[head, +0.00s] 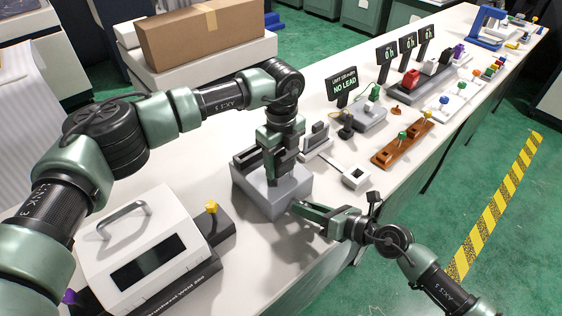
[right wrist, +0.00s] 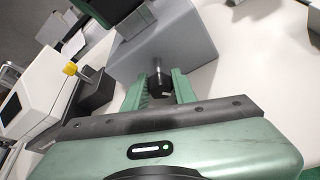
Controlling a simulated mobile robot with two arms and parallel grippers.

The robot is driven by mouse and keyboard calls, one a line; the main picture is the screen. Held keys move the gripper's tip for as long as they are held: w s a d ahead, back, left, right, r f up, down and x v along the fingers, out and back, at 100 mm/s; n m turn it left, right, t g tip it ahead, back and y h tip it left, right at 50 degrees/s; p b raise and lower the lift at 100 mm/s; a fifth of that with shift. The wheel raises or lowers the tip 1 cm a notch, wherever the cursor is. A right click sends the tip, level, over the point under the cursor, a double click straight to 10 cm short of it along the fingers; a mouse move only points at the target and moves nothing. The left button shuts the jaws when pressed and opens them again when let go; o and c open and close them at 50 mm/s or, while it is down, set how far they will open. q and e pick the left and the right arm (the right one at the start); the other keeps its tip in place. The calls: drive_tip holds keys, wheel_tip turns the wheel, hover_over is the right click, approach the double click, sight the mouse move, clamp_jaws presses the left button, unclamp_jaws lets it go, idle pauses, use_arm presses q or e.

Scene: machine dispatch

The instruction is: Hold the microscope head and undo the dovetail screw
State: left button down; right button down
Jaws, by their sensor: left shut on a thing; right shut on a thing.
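The grey block-like microscope stand (head: 262,196) sits on the white table, and its side fills the upper middle of the right wrist view (right wrist: 185,45). My left gripper (head: 280,172) points down at the top of the stand, shut on what I take to be the microscope head, which its fingers mostly hide. The dovetail screw (right wrist: 160,83) has a dark knob on a thin shank at the stand's side. My right gripper (head: 300,208) reaches in from the right, its two green fingers shut around the knob. In the head view those fingers hide the screw.
A white box-shaped device (head: 143,250) with a handle and a yellow knob (head: 211,206) stand left of the microscope. A black "NO LEAD" sign (head: 343,84), a brown fixture (head: 400,143) and several small fixtures line the table's right part. A cardboard box (head: 205,35) is behind.

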drive_tip(key=n+t+h, duration=0.1)
drive_tip(key=n, duration=0.1)
drive_tip(key=shift+f+n+h, duration=0.1)
drive_tip(key=shift+n+h, duration=0.2)
drive_tip(key=shift+n, duration=0.1)
drive_tip(key=shift+s+n+t+h, duration=0.1)
drive_tip(key=shift+n+t+h, duration=0.45)
drive_tip(key=shift+n, duration=0.25)
drive_tip(key=shift+n+t+h, duration=0.25)
drive_tip(key=shift+n+t, duration=0.3)
drive_tip(key=shift+n, duration=0.25)
drive_tip(key=shift+n+t+h, duration=0.4)
drive_tip(key=shift+n+t, duration=0.1)
drive_tip(key=shift+n, duration=0.6)
drive_tip(key=c, duration=1.1)
unclamp_jaws()
drive_tip(key=shift+o, duration=0.2)
